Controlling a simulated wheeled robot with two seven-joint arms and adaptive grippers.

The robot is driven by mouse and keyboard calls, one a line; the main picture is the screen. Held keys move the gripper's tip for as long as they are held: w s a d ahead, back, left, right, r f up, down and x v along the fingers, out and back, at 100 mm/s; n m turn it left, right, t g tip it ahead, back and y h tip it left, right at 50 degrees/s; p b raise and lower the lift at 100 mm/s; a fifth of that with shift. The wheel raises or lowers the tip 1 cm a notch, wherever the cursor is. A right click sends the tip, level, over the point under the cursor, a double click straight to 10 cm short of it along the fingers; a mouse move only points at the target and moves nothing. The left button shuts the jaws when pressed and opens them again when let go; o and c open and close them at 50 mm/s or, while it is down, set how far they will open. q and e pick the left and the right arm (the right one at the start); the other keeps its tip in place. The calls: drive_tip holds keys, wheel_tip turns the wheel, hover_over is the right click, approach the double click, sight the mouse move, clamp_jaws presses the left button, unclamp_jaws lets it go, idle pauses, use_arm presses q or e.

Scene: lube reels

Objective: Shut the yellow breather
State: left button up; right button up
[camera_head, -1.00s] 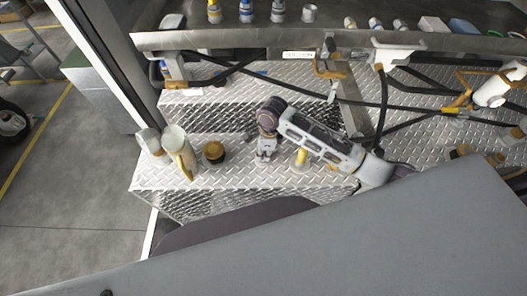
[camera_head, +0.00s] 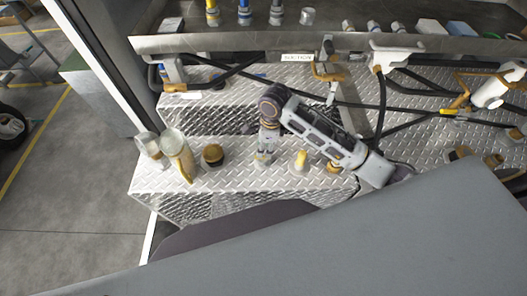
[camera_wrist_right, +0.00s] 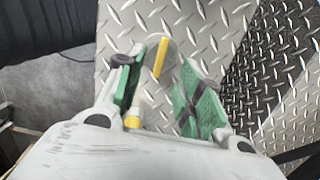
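A yellow lever-like part on a pale round base, probably the yellow breather (camera_head: 301,161), stands on the diamond-plate deck in the head view, just right of my right gripper (camera_head: 264,159). In the right wrist view a yellow bar on a round disc (camera_wrist_right: 161,56) lies beyond and between the two green-padded fingers of the right gripper (camera_wrist_right: 160,85). The fingers are apart, with nothing held between them. A second small yellow and white part (camera_wrist_right: 132,122) shows low by the left finger, partly hidden. My left gripper is not in view.
A dark cap with a tan rim (camera_head: 212,155), a tilted pale and yellow container (camera_head: 178,150) and a clear jar (camera_head: 149,146) stand left on the deck (camera_head: 235,178). Black hoses (camera_head: 383,110) and a shelf rail (camera_head: 225,43) lie behind.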

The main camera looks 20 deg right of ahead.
wheel_tip(320, 180, up, 6)
drive_tip(key=shift+s+d, duration=0.15)
drive_tip(key=shift+d, duration=0.15)
drive_tip(key=shift+d, duration=0.15)
idle(1.8)
